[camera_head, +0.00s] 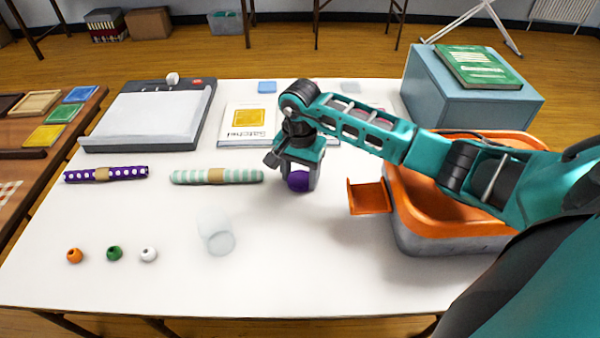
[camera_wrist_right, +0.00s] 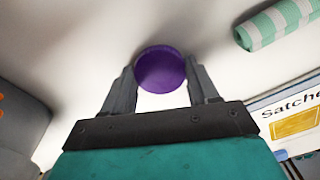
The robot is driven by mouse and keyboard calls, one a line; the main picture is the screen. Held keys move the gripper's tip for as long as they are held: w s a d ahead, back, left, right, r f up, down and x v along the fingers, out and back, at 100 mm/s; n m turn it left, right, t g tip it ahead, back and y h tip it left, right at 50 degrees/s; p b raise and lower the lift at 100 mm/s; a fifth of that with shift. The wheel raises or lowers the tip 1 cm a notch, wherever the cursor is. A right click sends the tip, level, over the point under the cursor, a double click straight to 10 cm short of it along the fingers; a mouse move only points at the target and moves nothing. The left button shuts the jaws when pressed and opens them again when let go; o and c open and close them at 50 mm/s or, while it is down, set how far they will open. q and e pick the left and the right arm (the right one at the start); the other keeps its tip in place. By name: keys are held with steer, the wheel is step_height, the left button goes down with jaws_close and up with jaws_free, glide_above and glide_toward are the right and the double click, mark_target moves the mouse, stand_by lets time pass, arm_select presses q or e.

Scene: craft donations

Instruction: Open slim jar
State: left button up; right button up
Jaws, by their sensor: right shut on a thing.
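A clear, see-through jar (camera_head: 215,230) stands on the white table in the front middle of the head view. No lid shows on it. My right gripper (camera_head: 297,178) is to the right of the jar and farther back, apart from it. It is shut on a round purple lid (camera_head: 298,181). In the wrist view the purple lid (camera_wrist_right: 161,69) sits between the two fingertips (camera_wrist_right: 161,82), its round face toward the camera. The fingers hide part of the lid in the head view. My left gripper is not in view.
On the white table (camera_head: 300,270) lie a purple dotted roll (camera_head: 80,176), a green striped roll (camera_head: 190,177) and several beads (camera_head: 114,253). A paper trimmer (camera_head: 150,115) is behind them. An orange-rimmed bin (camera_head: 430,225) and a blue box (camera_head: 470,95) stand at the right.

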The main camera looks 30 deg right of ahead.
mark_target(300, 179)
steer(key=shift+f, duration=0.15)
steer(key=o, duration=1.2)
steer(key=shift+c, duration=0.2)
step_height(300, 179, up, 12)
steer(key=shift+r+p, duration=0.2)
steer(key=shift+p, duration=0.25)
